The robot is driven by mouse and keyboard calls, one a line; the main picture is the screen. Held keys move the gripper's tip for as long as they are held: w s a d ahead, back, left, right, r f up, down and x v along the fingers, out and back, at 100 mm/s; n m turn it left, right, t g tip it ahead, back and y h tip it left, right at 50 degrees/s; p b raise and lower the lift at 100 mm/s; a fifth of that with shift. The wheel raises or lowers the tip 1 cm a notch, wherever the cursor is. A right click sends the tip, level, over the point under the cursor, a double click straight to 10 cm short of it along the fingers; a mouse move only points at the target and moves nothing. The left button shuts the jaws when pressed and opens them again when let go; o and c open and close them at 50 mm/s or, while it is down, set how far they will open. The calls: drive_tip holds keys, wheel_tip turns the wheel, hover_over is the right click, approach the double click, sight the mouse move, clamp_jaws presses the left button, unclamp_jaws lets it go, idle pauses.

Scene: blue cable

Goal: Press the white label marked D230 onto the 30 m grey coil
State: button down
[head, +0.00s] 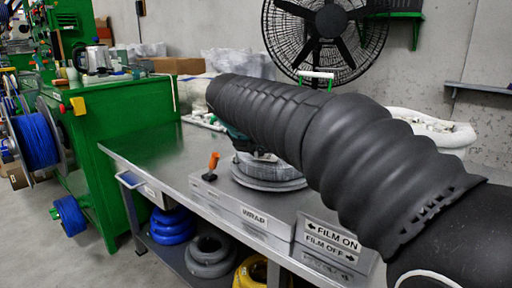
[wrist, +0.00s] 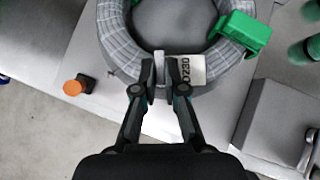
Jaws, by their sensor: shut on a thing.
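The grey coil (wrist: 118,42) lies flat at the top of the wrist view, its near rim under my fingertips. It also shows in the head view (head: 268,172), partly hidden by my arm. The white label marked D230 (wrist: 190,72) lies over the near right part of the coil, its print turned sideways. My gripper (wrist: 159,80) is at the coil's near rim, its fingers close together around a narrow pale piece at the label's left edge. I cannot tell whether the label lies flat against the coil.
A green clamp (wrist: 243,34) sits on the coil's right side. An orange-topped knob (wrist: 73,88) stands left of the coil. The metal bench (head: 155,150) has clear room at its left. Blue coils (head: 172,225) lie on the shelf below. A black fan (head: 325,35) stands behind.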

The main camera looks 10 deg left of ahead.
drive_tip(key=shift+f+p, duration=0.5)
drive_tip(key=shift+f, duration=0.25)
idle(2.6)
drive_tip(key=c, duration=1.6)
unclamp_jaws()
drive_tip(key=shift+o, duration=0.6)
drive_tip(key=o, duration=0.5)
drive_tip(key=shift+c, duration=0.2)
drive_tip(key=shift+r, duration=0.1)
drive_tip(key=shift+r+p, duration=0.95)
drive_tip(key=shift+r, duration=2.6)
